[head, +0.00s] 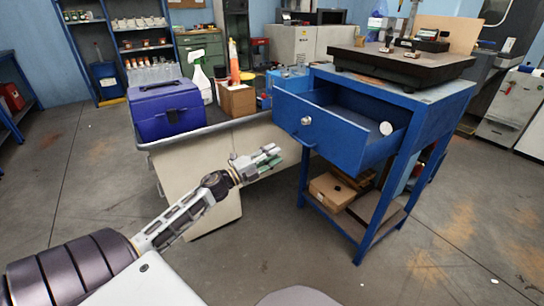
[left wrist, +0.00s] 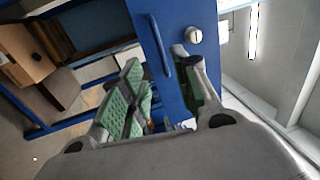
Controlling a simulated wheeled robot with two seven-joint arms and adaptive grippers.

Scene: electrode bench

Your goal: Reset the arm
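My left arm (head: 180,215) reaches in from the lower left. Its gripper (head: 275,157) is in front of the blue bench, a little below and left of the pulled-out blue drawer (head: 335,135). In the left wrist view the gripper (left wrist: 165,85) has its green-padded fingers spread, with nothing held between them. The drawer's front, with a blue bar handle (left wrist: 160,46) and a pale round knob (left wrist: 195,35), shows beyond the fingertips. I cannot tell the exact gap to the drawer. My right gripper is not in view.
A cardboard box (head: 332,190) sits on the bench's lower shelf. A blue case (head: 165,108), a spray bottle (head: 201,78) and another box (head: 237,99) stand on the bench behind. Floor at right is mostly clear.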

